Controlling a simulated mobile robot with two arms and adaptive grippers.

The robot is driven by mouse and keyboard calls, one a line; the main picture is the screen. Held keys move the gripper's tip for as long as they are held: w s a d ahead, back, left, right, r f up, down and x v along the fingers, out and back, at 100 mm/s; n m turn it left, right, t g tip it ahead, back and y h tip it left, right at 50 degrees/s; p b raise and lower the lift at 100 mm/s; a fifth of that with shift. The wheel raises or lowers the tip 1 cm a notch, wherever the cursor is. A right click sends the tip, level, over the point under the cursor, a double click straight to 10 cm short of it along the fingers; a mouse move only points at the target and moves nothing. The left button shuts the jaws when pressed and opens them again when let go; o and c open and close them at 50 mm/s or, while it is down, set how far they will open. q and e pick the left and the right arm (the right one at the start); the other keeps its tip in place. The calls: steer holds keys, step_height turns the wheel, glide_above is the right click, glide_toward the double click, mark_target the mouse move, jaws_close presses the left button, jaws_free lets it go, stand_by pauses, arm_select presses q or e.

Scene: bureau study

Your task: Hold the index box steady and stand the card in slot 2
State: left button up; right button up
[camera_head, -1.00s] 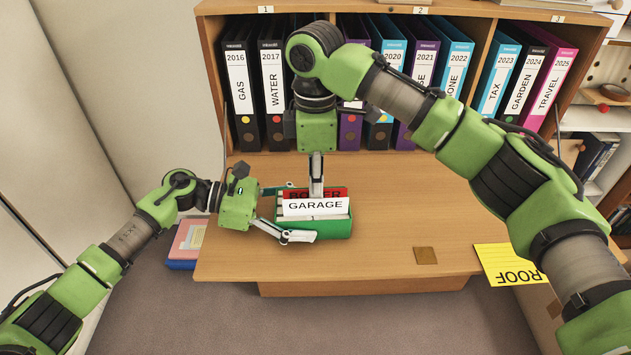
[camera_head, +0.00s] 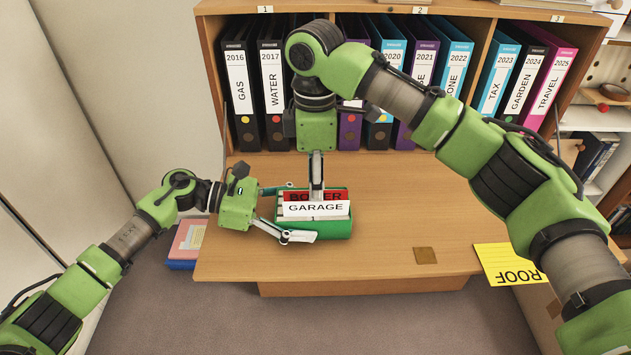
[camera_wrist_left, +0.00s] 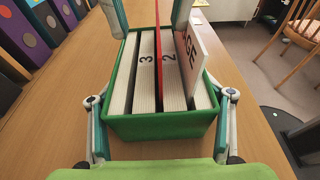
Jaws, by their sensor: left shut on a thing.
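The green index box (camera_head: 339,229) stands on the desk with numbered dividers. It also fills the middle of the left wrist view (camera_wrist_left: 160,126). The red BOILER card (camera_head: 335,195) stands upright between dividers 3 and 2, as the left wrist view shows (camera_wrist_left: 173,60). The white GARAGE card (camera_head: 313,208) leans in front of it. My left gripper (camera_head: 303,211) is shut on the box, a finger along each side. My right gripper (camera_head: 316,193) points down from above, its visible finger in front of the red card.
A shelf of binders (camera_head: 242,95) stands behind the desk. A yellow ROOF card (camera_head: 505,263) lies at the desk's right front edge, and a small brown square (camera_head: 425,255) lies left of it. The desk right of the box is mostly clear.

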step_height(320, 180, up, 8)
stand_by(1.0)
steer(key=shift+f, duration=0.1)
stand_by(0.8)
arm_select(q)
steer(key=o, duration=0.9)
steer(key=v, duration=1.2)
